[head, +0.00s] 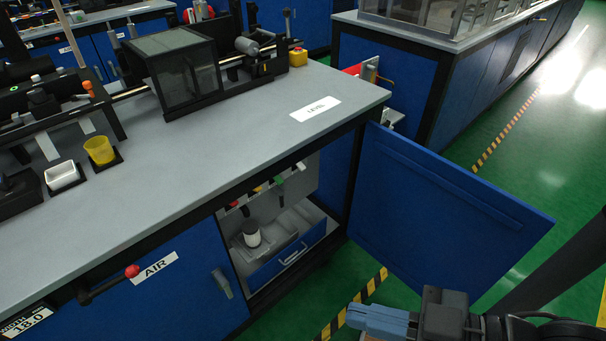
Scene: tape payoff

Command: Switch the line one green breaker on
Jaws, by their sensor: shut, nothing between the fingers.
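The bench cabinet stands open, and a row of small coloured levers or breakers shows on a grey panel inside. A green one (278,180) sits toward the right of the row, partly shaded by the bench top. Its on or off position is too small to tell. My gripper (358,315) is at the lower right, in front of the cabinet and below the open door. Its blue fingers point left, shut and empty, well apart from the breakers.
The blue door (445,205) swings out to the right of the opening. A red-knobbed AIR lever (132,271) juts from the bench front. Green floor lies right.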

